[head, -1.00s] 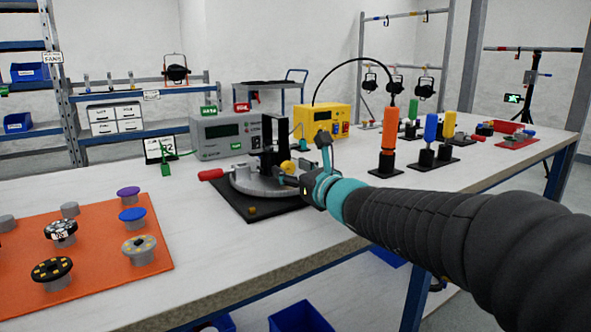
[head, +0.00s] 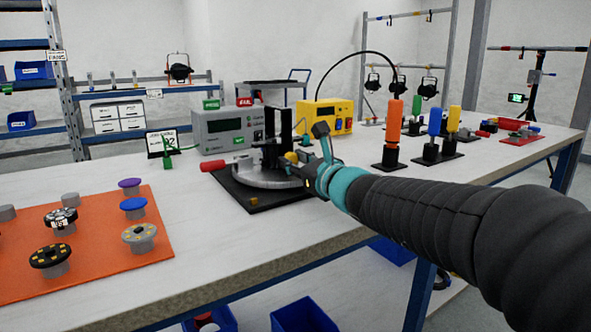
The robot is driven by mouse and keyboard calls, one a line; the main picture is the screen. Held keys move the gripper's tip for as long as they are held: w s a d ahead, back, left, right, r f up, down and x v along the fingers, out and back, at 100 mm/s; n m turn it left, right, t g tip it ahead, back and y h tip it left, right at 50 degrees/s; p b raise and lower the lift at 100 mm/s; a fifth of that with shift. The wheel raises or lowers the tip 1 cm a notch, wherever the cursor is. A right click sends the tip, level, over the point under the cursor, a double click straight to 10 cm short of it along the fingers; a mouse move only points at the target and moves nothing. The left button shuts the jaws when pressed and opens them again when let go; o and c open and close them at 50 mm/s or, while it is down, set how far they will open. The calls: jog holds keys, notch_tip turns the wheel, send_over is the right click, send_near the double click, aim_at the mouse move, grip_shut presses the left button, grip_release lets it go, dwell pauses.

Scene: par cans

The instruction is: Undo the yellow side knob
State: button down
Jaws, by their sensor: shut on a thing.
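The fixture with the yellow side knob stands on a black board (head: 236,191) on the table. It has a round grey base (head: 250,177), a black upright bracket (head: 286,130) and a red handle (head: 214,165) pointing left. The yellow side knob (head: 291,157) shows only as a small patch by the bracket, mostly hidden by my gripper. My gripper (head: 284,164) reaches in from the right and is shut on the knob; its fingertips are small and partly lost against the dark bracket. A small yellow-brown knob (head: 254,201) sits at the board's front.
A grey meter box (head: 222,130) and a yellow box (head: 325,115) stand behind the fixture. An orange post (head: 394,122) and blue and yellow posts stand to the right. An orange mat (head: 100,255) with several knobs lies at left. Bare table lies between mat and board.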

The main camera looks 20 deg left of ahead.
jog(key=c, duration=0.8)
grip_release()
jog(key=v, duration=1.2)
